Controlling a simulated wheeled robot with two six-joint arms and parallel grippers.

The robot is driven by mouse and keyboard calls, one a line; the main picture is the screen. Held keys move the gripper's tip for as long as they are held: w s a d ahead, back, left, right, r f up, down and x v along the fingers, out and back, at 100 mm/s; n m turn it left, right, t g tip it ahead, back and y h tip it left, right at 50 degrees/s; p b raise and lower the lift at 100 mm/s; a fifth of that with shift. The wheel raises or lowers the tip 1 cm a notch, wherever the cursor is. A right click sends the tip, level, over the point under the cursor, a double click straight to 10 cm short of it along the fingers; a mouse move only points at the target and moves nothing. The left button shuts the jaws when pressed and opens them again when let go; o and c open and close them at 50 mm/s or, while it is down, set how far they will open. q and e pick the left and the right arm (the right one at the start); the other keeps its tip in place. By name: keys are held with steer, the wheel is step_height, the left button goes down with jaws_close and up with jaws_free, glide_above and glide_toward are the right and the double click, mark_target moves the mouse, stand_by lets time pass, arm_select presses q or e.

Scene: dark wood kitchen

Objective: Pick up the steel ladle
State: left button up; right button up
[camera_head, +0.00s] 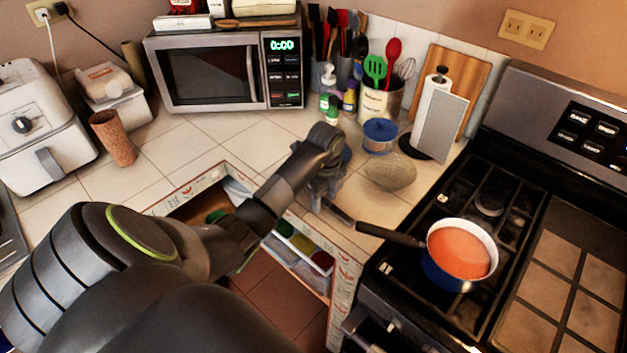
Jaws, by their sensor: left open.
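I cannot clearly make out the steel ladle. My left arm reaches in from the left, and its gripper (325,196) is open, low over the counter corner to the left of the stove. A short dark bar (339,212) shows just beside the fingers; I cannot tell whether it is a handle or part of the gripper. A greyish rounded object (390,172) lies on the counter to the right of the gripper, apart from it; its kind is unclear. The wrist hides part of the counter. My right gripper is not in view.
A blue pan (440,272) with orange contents sits on the stove, its handle pointing toward the gripper. A utensil crock (378,104), a blue-lidded jar (379,136) and a paper towel holder (428,112) stand behind. Counter before the microwave (210,75) is clear.

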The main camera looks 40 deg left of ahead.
mark_target(324, 199)
arm_select(q)
jaws_close()
step_height(324, 199, up, 3)
steer(key=shift+f+b, duration=0.15)
steer(key=shift+b, duration=0.3)
step_height(324, 199, up, 6)
steer(key=p, duration=0.4)
steer(key=shift+p, duration=0.35)
steer(key=shift+r+p, duration=0.65)
steer(key=shift+p, duration=0.05)
